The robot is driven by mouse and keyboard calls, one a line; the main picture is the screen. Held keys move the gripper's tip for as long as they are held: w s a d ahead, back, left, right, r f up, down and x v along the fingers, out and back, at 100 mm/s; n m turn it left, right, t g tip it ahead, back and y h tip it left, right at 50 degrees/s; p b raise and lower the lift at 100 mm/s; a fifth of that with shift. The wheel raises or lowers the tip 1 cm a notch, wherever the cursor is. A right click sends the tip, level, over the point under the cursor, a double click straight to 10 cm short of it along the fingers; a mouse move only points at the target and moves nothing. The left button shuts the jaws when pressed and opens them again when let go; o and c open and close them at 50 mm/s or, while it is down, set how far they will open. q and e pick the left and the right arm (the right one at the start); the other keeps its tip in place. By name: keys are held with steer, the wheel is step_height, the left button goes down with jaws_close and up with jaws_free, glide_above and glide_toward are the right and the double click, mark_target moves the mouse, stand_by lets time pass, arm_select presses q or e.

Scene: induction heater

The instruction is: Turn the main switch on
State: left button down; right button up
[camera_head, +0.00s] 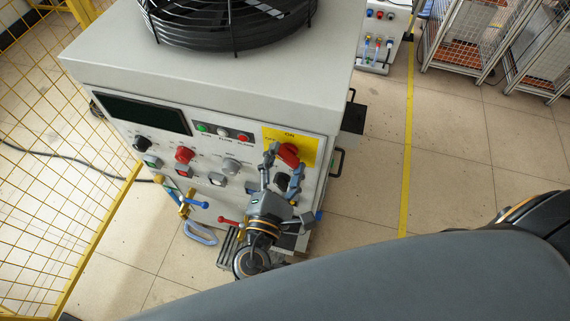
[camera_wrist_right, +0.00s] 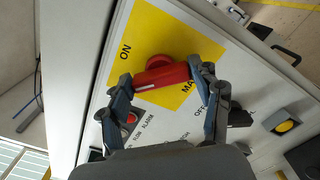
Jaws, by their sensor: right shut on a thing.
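The main switch is a red rotary knob (camera_head: 289,153) on a yellow plate (camera_head: 305,147) at the upper right of the heater's front panel. "ON" is printed on the plate above the knob. In the right wrist view, the red handle (camera_wrist_right: 163,76) lies between the two fingers of my right gripper (camera_wrist_right: 160,76), which touch its two ends. In the head view, my right gripper (camera_head: 283,166) reaches up to the knob from below and partly covers it. It is shut on the knob. I cannot tell exactly which mark the knob points to. My left gripper is not in view.
The white heater cabinet (camera_head: 215,85) has a black fan guard (camera_head: 232,25) on top. Its panel carries a dark display (camera_head: 145,113), several buttons, and valves with blue and red handles below. A yellow mesh fence (camera_head: 60,200) stands left. The floor at right (camera_head: 450,150) is clear.

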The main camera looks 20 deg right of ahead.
steer(key=shift+m+b, duration=0.65)
steer(key=shift+m, duration=0.55)
steer(key=shift+r, duration=0.1)
steer(key=o, duration=1.2)
steer(key=shift+d, duration=0.1)
steer(key=shift+c, duration=0.2)
steer(key=shift+s, duration=0.1)
steer(key=shift+s+a, duration=0.25)
steer(key=shift+a, duration=0.05)
steer(key=v, duration=1.1)
